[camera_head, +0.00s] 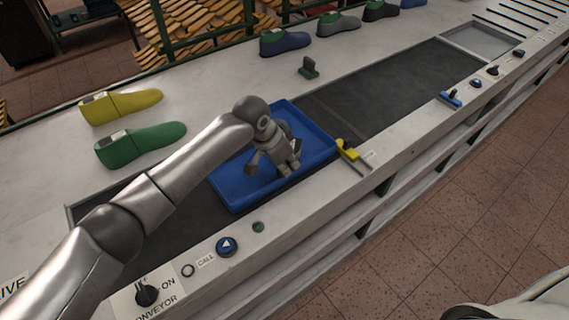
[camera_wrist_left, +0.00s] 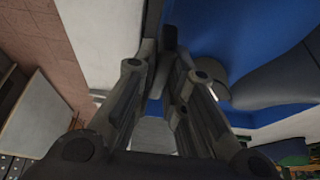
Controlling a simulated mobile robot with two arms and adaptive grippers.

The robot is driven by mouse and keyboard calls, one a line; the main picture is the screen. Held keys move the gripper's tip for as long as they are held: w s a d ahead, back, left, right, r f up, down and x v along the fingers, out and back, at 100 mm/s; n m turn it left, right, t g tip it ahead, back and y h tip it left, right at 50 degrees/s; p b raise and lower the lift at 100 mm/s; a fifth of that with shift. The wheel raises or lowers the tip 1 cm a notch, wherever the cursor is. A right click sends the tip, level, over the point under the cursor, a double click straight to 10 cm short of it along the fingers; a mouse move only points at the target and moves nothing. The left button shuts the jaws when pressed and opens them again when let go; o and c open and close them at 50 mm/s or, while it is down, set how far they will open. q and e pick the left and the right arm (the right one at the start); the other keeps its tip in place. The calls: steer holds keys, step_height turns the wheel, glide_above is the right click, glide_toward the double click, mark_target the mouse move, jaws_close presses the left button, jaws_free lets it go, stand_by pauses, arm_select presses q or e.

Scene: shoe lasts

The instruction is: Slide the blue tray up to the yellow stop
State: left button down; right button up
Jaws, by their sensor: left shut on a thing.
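The blue tray (camera_head: 232,196) lies on the dark conveyor belt, set at a slant in the head view. My left gripper (camera_head: 294,168) is at its near side wall, shut on the tray's edge. In the left wrist view the fingertips (camera_wrist_left: 168,42) meet at the edge between the blue tray (camera_wrist_left: 225,30) and the pale surface. A grey rounded shape (camera_wrist_left: 275,82) shows over the tray there, mostly hidden in the head view. The yellow stop (camera_head: 347,152) is close by the tray's right corner; I cannot tell if they touch. My right gripper is not in view.
Yellow (camera_head: 122,105) and green (camera_head: 140,143) shoe lasts lie on the far side at left. Several more stand along the back edge. A small green-grey block (camera_head: 308,68) is beyond the belt. A blue button (camera_head: 227,246) and black knob (camera_head: 146,292) are on the near rail. Belt right of the stop is clear.

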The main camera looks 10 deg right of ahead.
arm_select(q)
steer(key=shift+d+r, duration=0.1)
steer(key=shift+r, duration=0.05)
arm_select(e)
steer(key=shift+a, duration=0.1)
arm_select(q)
steer(key=c, duration=1.5)
jaws_free()
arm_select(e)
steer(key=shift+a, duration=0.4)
arm_select(q)
steer(key=v, duration=1.2)
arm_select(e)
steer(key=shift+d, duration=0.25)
arm_select(q)
steer(key=shift+s+f, duration=0.1)
steer(key=shift+f, duration=0.15)
